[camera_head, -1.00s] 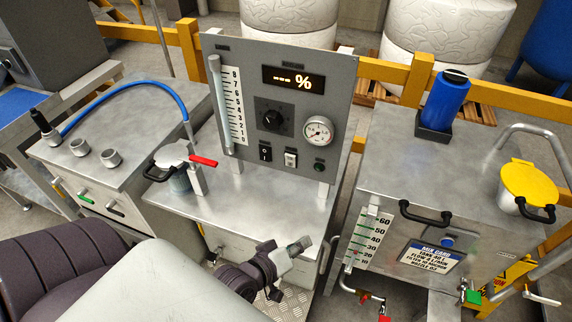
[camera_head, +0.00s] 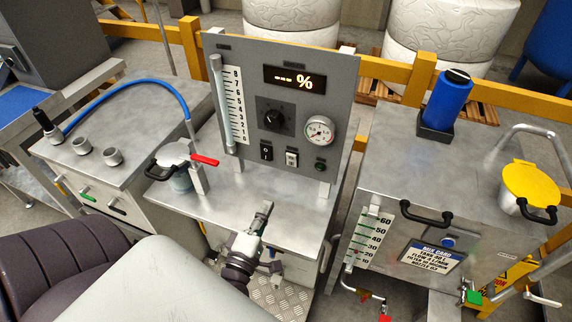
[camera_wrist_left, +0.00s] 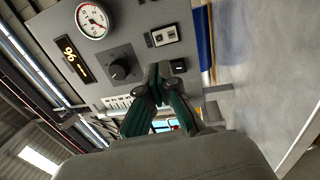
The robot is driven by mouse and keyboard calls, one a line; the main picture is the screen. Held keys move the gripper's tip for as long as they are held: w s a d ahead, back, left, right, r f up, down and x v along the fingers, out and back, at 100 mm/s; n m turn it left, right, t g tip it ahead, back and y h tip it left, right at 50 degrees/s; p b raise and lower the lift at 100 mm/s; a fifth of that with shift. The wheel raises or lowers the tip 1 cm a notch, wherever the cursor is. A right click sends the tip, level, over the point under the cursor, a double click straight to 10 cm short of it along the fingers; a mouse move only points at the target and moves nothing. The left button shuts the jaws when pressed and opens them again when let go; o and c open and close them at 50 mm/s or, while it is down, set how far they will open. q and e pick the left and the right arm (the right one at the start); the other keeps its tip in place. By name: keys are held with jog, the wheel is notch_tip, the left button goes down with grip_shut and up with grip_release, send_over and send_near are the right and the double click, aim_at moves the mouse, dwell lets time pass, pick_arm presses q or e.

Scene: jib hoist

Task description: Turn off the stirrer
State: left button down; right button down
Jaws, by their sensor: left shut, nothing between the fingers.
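A grey upright control panel (camera_head: 240,60) stands on a metal bench. Which control belongs to the stirrer is not readable. My left gripper (camera_head: 266,207) is shut and empty, in front of and below the switches, pointing up at the panel. In the left wrist view, its fingertips (camera_wrist_left: 165,70) appear close beside the black rocker (camera_wrist_left: 179,66); contact cannot be told.
A round gauge (camera_head: 319,130) and a level scale (camera_head: 231,105) are on the panel. A red-handled valve (camera_head: 204,160) stands left on the bench. A tank with a yellow lid (camera_head: 530,183) and a blue bottle (camera_head: 446,103) is at the right.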

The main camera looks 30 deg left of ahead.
aim_at(290, 157)
pick_arm(q)
jog(key=p+x, duration=0.4)
jog(key=x, duration=0.8)
jog(key=shift+w+r, duration=0.2)
jog(key=shift+w, duration=0.15)
jog(key=shift+w+a, duration=0.2)
jog(key=shift+w, duration=0.45)
jog(key=shift+w+r, duration=0.1)
